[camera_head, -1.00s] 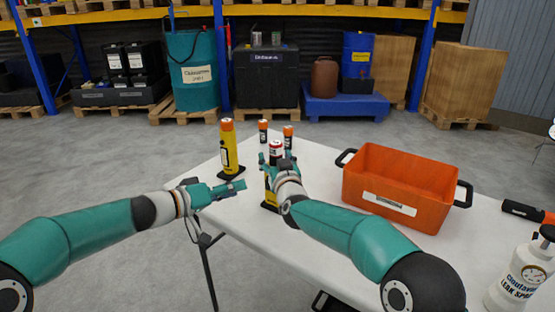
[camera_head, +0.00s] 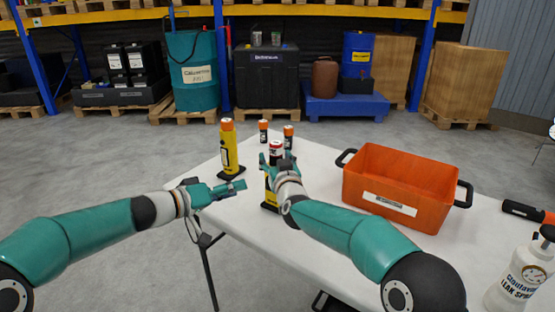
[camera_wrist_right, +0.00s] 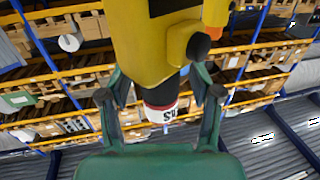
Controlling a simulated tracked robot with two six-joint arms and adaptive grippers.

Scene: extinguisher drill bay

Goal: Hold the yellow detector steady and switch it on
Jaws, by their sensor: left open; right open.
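A yellow device (camera_head: 270,190) with a black base stands on the white table, partly hidden behind my right gripper (camera_head: 268,165). A red-and-white cap (camera_head: 276,147) shows above that gripper. In the right wrist view the device's yellow body (camera_wrist_right: 150,45) has a dark panel and a black knob; the red-and-white cap (camera_wrist_right: 162,112) lies between the open fingers (camera_wrist_right: 162,95). I cannot tell whether they touch it. A second yellow device (camera_head: 229,152), with an orange top and black base, stands upright at the back left. My left gripper (camera_head: 238,187) is open and empty, left of the first device.
Two small orange-topped cylinders (camera_head: 263,131) (camera_head: 288,137) stand at the back of the table. An orange crate (camera_head: 400,185) stands to the right. A white spray bottle (camera_head: 517,275) and a black-and-orange torch (camera_head: 522,211) are at the far right. Shelving fills the background.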

